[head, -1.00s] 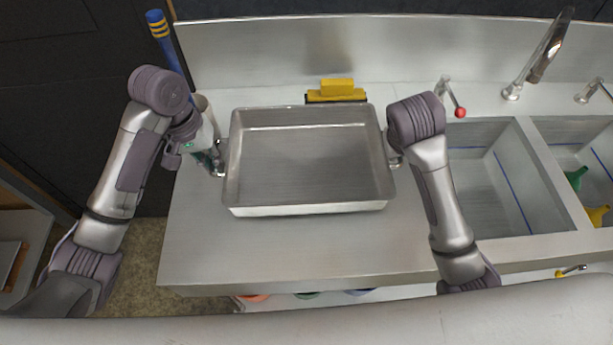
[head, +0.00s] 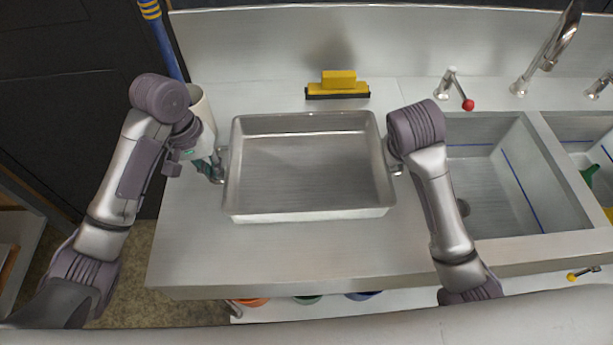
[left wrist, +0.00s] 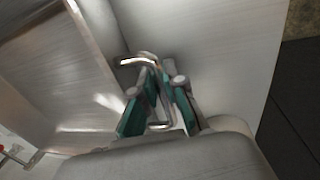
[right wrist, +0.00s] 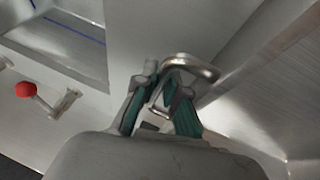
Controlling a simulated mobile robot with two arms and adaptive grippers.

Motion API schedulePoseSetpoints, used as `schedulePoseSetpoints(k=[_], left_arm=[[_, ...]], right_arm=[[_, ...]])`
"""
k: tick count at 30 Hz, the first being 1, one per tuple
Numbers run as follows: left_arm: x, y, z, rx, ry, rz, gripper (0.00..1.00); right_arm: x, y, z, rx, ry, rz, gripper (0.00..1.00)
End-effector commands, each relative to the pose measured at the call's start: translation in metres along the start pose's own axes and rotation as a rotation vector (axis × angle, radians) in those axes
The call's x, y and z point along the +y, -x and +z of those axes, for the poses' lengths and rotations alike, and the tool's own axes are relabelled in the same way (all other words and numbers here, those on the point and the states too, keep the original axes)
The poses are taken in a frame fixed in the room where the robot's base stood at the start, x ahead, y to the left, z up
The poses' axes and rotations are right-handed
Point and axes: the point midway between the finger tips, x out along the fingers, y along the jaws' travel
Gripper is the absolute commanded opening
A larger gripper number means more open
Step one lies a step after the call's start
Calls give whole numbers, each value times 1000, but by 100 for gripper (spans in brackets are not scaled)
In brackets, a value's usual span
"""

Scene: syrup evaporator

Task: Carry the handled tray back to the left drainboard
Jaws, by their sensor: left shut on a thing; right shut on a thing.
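The handled tray (head: 308,213) is a wide, empty, rectangular metal pan. It is level over the left drainboard (head: 300,262), the bare steel counter left of the sinks. Whether its underside touches the counter is hard to tell. My left gripper (head: 217,168) is shut on the tray's left handle; the left wrist view shows this wire handle (left wrist: 138,61) between the fingers. My right gripper (head: 394,168) is at the right handle, mostly hidden by its arm in the head view. The right wrist view shows its fingers shut on that handle (right wrist: 195,66).
A yellow squeegee (head: 338,88) stands behind the tray. A red-knobbed lever (head: 467,104) and sink basin (head: 500,185) are to the right. Bare counter lies in front of the tray.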

Motion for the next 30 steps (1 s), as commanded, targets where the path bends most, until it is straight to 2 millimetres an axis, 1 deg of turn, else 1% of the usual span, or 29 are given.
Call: schedulePoseSetpoints(k=[1,3,5,13,17,20,30], left_arm=[[-2,0,0,1,3,-3,16],[-1,0,0,0,3,-3,27],[-1,0,0,0,2,-2,36],[0,0,0,0,1,-1,36],[1,5,0,0,0,0,36],[2,14,0,0,0,0,36],[10,53,0,0,0,0,36]], right_arm=[[2,-1,0,0,-2,4,16],[1,0,0,-1,-2,3,27],[1,0,0,0,-2,3,36],[0,0,0,0,0,0,36],[1,5,-2,0,0,0,36],[3,12,-5,1,0,0,36],[11,49,-20,0,0,0,36]])
